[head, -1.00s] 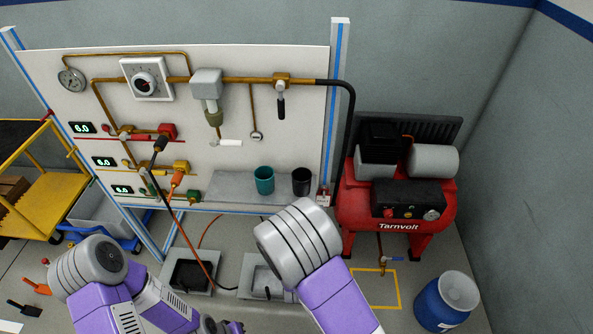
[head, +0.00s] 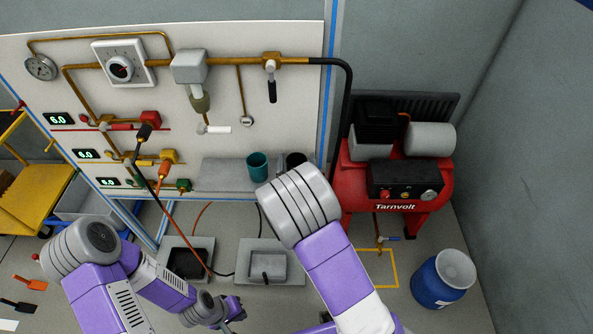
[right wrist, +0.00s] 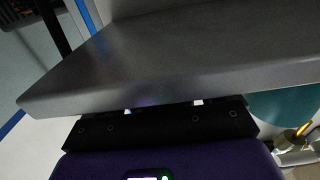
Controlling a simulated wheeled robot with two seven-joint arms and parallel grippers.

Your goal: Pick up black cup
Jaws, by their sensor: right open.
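The black cup (head: 296,160) stands on the grey shelf (head: 222,176) of the panel in the head view. My right arm covers its lower part, so only its top shows. A teal cup (head: 258,166) stands just left of it. My right gripper is hidden behind my arm in the head view. In the right wrist view my right gripper (right wrist: 162,107) is open, with a grey slab edge (right wrist: 190,80), seemingly the shelf, close across its fingers. The black cup is not recognisable there. My left gripper (head: 234,311) is low in the head view, away from the cups; its jaws are unclear.
A red compressor (head: 396,190) stands right of the shelf, with a black hose (head: 347,100) running down to it. A blue drum (head: 438,283) and open grey trays (head: 268,262) are on the floor. A yellow cart (head: 35,200) is at the left.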

